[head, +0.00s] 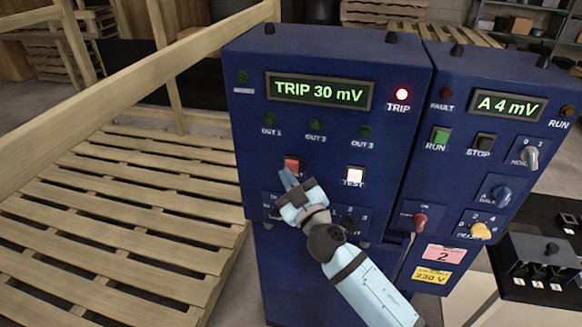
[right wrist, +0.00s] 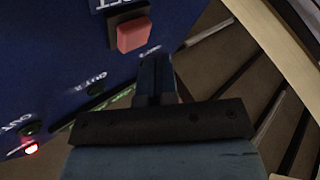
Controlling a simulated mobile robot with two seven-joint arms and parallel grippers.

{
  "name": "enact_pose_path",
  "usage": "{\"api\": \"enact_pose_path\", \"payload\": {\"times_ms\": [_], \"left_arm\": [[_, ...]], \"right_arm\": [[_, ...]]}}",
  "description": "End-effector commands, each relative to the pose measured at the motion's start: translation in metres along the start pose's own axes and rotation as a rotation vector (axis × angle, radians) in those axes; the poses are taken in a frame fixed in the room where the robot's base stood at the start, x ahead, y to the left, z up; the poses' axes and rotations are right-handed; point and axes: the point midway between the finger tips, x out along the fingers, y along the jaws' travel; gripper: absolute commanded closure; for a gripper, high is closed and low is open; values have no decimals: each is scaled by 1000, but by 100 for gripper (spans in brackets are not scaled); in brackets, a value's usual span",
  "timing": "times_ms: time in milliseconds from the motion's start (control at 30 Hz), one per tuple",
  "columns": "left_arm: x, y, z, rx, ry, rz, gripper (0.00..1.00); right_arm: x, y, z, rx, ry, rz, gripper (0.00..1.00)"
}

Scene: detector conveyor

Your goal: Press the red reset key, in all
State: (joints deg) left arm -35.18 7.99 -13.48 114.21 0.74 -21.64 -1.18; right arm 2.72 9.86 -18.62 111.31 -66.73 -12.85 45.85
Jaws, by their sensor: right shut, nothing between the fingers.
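The red reset key (head: 291,164) is a square button in a dark frame on the front of the left blue unit. It also shows at the top of the right wrist view (right wrist: 133,36), with part of a label beside it. My right gripper (head: 287,178) is shut and empty, its tips just below and left of the key in the head view. In the right wrist view the closed fingertips (right wrist: 155,66) lie beside the key with a gap of blue panel between. The display (head: 319,91) reads TRIP 30 mV and the TRIP lamp (head: 402,94) is lit red. My left gripper is not in view.
A white TEST key (head: 355,175) sits right of the red key. Dark OUT lamps (head: 316,126) are above. A second blue unit (head: 500,75) with RUN and STOP keys and knobs stands to the right. Wooden slats and rails (head: 110,190) fill the left.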

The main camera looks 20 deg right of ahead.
Motion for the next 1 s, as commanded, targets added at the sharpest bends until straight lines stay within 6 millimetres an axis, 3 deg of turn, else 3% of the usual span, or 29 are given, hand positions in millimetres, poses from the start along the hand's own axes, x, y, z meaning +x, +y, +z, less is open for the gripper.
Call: {"api": "enact_pose_path", "payload": {"times_ms": [1000], "left_arm": [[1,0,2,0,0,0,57]], "right_arm": [[5,4,4,0,1,0,100]]}}
